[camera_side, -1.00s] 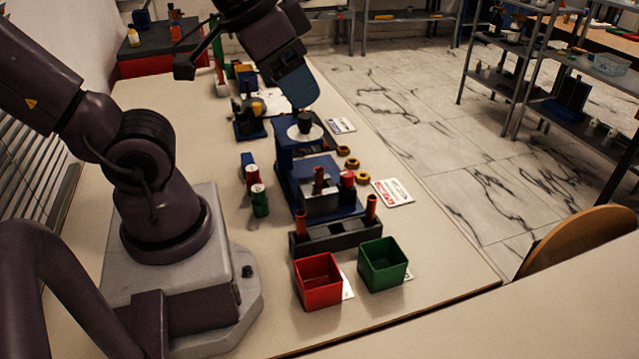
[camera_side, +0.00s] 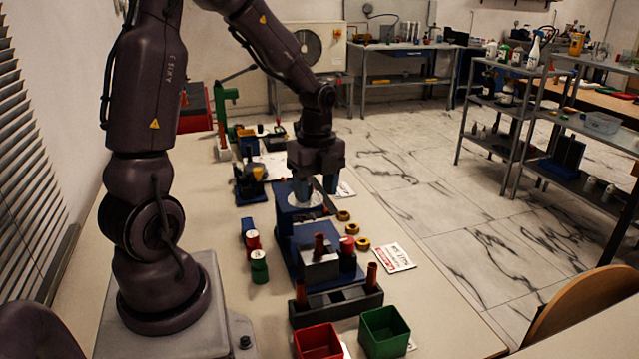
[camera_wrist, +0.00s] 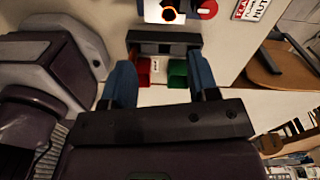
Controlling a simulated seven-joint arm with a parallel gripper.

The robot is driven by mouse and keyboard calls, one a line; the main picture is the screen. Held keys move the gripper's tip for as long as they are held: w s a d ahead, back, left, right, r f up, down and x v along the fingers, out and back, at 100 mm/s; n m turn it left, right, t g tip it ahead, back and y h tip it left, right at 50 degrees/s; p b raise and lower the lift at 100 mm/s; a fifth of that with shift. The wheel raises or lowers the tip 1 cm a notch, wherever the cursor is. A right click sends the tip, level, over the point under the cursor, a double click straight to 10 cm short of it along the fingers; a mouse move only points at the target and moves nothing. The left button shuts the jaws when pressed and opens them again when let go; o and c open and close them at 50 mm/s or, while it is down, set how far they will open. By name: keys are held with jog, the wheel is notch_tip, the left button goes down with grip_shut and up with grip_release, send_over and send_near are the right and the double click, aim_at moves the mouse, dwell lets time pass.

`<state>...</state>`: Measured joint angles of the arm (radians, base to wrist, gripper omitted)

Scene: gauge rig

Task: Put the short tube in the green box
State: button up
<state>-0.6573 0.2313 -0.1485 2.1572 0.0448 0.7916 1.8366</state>
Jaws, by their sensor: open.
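Copper-coloured tubes show in the side view: one (camera_side: 319,246) upright in the grey block of the blue rig, one (camera_side: 300,291) at the left end of the dark rack, and another (camera_side: 372,275) at its right end. I cannot tell for sure which is the short tube. The green box (camera_side: 385,333) stands in front of the rack and looks empty; it also shows in the wrist view (camera_wrist: 177,80). My gripper (camera_side: 315,188) is open and empty, pointing down above the back of the blue rig. Its spread fingers show in the wrist view (camera_wrist: 162,82).
A red box (camera_side: 318,343) stands left of the green box. The dark rack (camera_side: 335,307) lies between the boxes and the blue rig (camera_side: 290,235). Red and green cylinders (camera_side: 259,267) stand left of the rig. Several brass rings (camera_side: 362,244) and a sign card (camera_side: 397,257) lie right.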

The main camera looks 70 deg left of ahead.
aim_at(320, 237)
jog(key=f+m, duration=0.1)
jog(key=f, duration=0.3)
jog(key=f+m, duration=0.2)
jog(key=f, duration=0.2)
jog(key=f+m, duration=0.2)
jog(key=f, duration=0.2)
jog(key=shift+w+a+f, duration=0.2)
jog(key=shift+w+f, duration=0.05)
jog(key=shift+w, duration=0.15)
jog(key=shift+c, duration=0.4)
grip_shut()
jog(key=shift+w, duration=0.1)
jog(key=shift+o, duration=0.4)
grip_release()
